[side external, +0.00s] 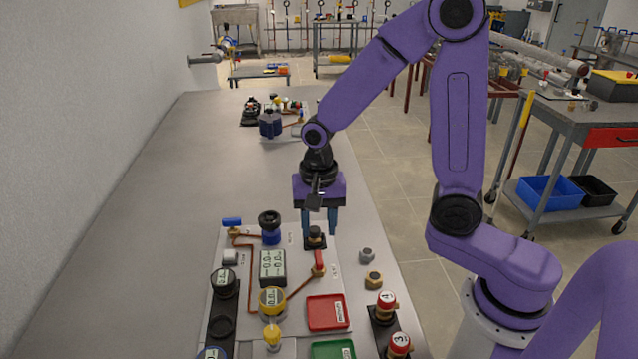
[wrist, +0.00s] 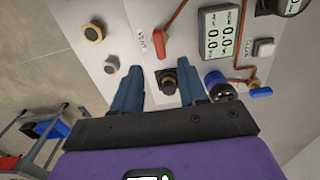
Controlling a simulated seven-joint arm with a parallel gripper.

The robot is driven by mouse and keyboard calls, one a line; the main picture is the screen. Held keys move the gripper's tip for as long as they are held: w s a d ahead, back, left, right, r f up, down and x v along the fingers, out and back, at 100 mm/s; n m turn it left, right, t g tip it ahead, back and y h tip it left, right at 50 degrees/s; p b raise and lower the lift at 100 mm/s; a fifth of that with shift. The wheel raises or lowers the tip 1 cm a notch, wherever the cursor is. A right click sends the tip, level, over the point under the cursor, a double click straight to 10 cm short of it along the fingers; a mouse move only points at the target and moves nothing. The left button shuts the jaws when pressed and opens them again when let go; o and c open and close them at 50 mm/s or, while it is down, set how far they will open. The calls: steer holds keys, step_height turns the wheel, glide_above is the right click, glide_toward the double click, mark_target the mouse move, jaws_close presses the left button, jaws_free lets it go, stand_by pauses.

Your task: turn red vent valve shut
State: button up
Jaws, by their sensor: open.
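The red vent valve lever (side external: 319,261) sits on a brass body at the end of a copper pipe on the light panel. In the wrist view the red lever (wrist: 161,44) is beside the VENT label, ahead of my fingertips. My gripper (side external: 319,233) points down over the panel, with its two blue fingers apart and nothing held. In the wrist view my gripper (wrist: 158,67) has a black knob fitting (wrist: 167,81) showing between its fingers. The fingers are apart from the red lever. Whether they touch the black fitting, I cannot tell.
A blue-bodied valve with a black knob (side external: 270,227) stands left of my gripper. A display (side external: 272,267), a red tray (side external: 327,312) and a green tray (side external: 334,349) lie nearer the camera. Two nuts (side external: 373,279) lie right of the panel. The bench (side external: 150,220) is clear at left.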

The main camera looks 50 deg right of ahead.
step_height(320, 180, up, 10)
steer(key=shift+f, duration=0.25)
steer(key=shift+s, duration=0.1)
steer(key=s+d+f+n, duration=0.1)
steer(key=s+f+n, duration=0.2)
steer(key=s+n, duration=1.6)
steer(key=n, duration=0.2)
steer(key=shift+s+d+f+n, duration=0.2)
steer(key=shift+s+d+n, duration=0.1)
steer(key=shift+d+n, duration=0.1)
stand_by(0.4)
